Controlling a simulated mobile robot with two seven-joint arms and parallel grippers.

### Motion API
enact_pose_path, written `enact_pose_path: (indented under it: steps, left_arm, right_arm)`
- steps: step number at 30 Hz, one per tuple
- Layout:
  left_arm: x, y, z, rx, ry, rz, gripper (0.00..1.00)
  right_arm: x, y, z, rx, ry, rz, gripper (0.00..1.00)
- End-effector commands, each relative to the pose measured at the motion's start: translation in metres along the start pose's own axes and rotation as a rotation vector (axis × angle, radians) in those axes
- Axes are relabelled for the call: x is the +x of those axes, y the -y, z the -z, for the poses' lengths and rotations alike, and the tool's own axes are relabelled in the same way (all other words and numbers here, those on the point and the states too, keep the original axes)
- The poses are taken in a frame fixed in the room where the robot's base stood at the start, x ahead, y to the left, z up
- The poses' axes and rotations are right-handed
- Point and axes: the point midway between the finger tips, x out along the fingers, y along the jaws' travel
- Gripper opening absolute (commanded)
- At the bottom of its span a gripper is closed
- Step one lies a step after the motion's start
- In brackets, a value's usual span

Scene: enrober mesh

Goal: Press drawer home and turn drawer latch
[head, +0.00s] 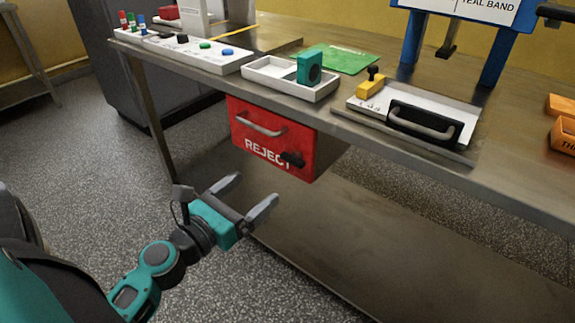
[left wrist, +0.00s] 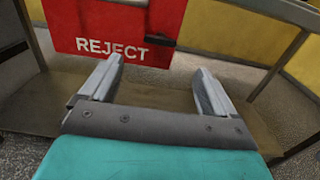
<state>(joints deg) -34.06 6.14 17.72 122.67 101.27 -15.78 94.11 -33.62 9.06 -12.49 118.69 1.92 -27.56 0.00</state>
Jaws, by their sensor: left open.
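A red drawer (head: 270,138) marked REJECT hangs under the table's front edge, with a grey bar handle (head: 261,124) and a dark latch knob (head: 293,159) at its lower right. Its side shows, so it stands out from under the table top; how far it is open I cannot tell. My left gripper (head: 244,192) is open and empty, in front of and below the drawer, apart from it. My right gripper is not in view.
The steel table (head: 235,82) carries a white tray (head: 325,93) with a teal block, a control panel (head: 190,50), and a plate (head: 405,121) with a black handle. Table legs (head: 155,120) and a lower shelf (head: 330,225) border the space below. The floor at left is clear.

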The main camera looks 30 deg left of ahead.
Motion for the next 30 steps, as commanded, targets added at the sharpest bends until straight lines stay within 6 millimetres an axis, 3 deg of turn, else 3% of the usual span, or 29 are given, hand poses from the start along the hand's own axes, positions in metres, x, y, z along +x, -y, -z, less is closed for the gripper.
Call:
enact_pose_path:
  steps: [7,18,30]
  left_arm:
    - [0.045,0.001,-0.006,0.008,0.003,0.003,0.89]
    - [0.105,0.001,-0.002,0.007,0.000,0.002,0.89]
    - [0.120,0.001,0.000,0.008,-0.001,0.001,0.89]
  right_arm:
    - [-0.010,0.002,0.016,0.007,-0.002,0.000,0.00]
    - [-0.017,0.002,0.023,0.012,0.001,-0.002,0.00]
    - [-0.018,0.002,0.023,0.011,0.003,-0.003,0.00]
